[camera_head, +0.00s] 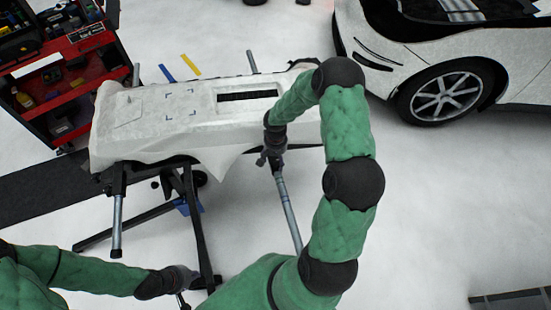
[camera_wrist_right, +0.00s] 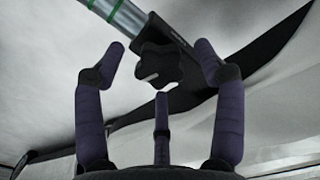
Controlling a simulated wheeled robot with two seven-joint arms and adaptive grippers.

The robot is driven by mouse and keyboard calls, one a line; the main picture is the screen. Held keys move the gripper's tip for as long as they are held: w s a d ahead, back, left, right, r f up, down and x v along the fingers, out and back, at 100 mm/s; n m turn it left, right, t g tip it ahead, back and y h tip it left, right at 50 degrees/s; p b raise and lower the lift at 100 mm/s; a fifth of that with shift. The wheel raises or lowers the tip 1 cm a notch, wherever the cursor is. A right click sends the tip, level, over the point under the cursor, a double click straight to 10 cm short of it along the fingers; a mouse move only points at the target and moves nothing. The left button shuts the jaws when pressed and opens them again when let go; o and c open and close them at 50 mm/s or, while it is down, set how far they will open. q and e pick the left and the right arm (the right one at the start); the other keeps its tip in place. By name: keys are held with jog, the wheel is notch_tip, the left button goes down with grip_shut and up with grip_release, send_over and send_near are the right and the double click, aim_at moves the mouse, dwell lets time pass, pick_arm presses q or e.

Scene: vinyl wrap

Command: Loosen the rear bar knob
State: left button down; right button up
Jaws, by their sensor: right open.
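The black lobed knob (camera_wrist_right: 160,65) shows in the right wrist view on a black clamp under a silver bar (camera_wrist_right: 122,14) with green stripes. My right gripper (camera_wrist_right: 158,75) is open, its fingers spread on both sides of the knob and below it, apart from it as far as I can see. In the head view my right gripper (camera_head: 271,156) is at the front right edge of the white bumper (camera_head: 140,115), by the upper end of a silver bar (camera_head: 288,212); the knob is hidden there. My left gripper (camera_head: 184,284) is low at the left, too small to read.
A stand with black legs (camera_head: 197,230) holds the bumper. A red tool cart (camera_head: 75,88) stands at the left and a white car (camera_head: 430,60) at the upper right.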

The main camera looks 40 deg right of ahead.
jog(key=c, duration=1.1)
